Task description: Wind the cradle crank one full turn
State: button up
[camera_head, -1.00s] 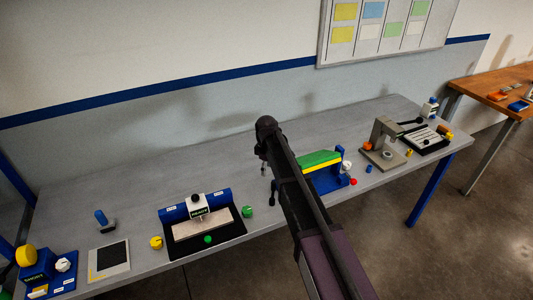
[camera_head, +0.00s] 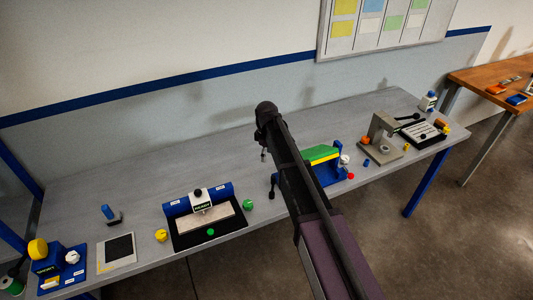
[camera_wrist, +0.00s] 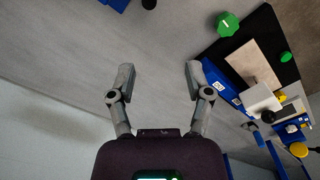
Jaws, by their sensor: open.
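A blue stand (camera_head: 333,176) carrying a green and yellow block (camera_head: 320,154) is on the grey bench, partly hidden behind my arm. A black-knobbed part (camera_head: 271,194) shows at its left side and may be the crank; I cannot tell for sure. In the wrist view a black ball (camera_wrist: 148,4) and a blue edge (camera_wrist: 115,3) are cut off at the top. My gripper (camera_wrist: 160,80) is open and empty above bare bench, its two grey fingers wide apart. The ball lies beyond the fingertips, not touching them.
The fixture marked READY (camera_head: 203,207) sits left of my arm, with a green knob (camera_head: 248,204) and a yellow knob (camera_head: 161,235) beside it. A grey press (camera_head: 382,137) stands to the right. Bare bench lies behind the fixtures, before the wall.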

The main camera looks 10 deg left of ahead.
jog(key=shift+c, duration=1.4)
jog(key=s+d+f+m+b, duration=0.1)
jog(key=s+d+m, duration=0.7)
jog(key=d, duration=0.8)
jog(key=s+d+f+m+b, duration=0.1)
jog(key=s+d+m, duration=0.7)
jog(key=s+d, duration=0.5)
jog(key=d, duration=0.4)
jog(key=shift+s+f+b, duration=0.35)
jog(key=shift+s+b, duration=0.05)
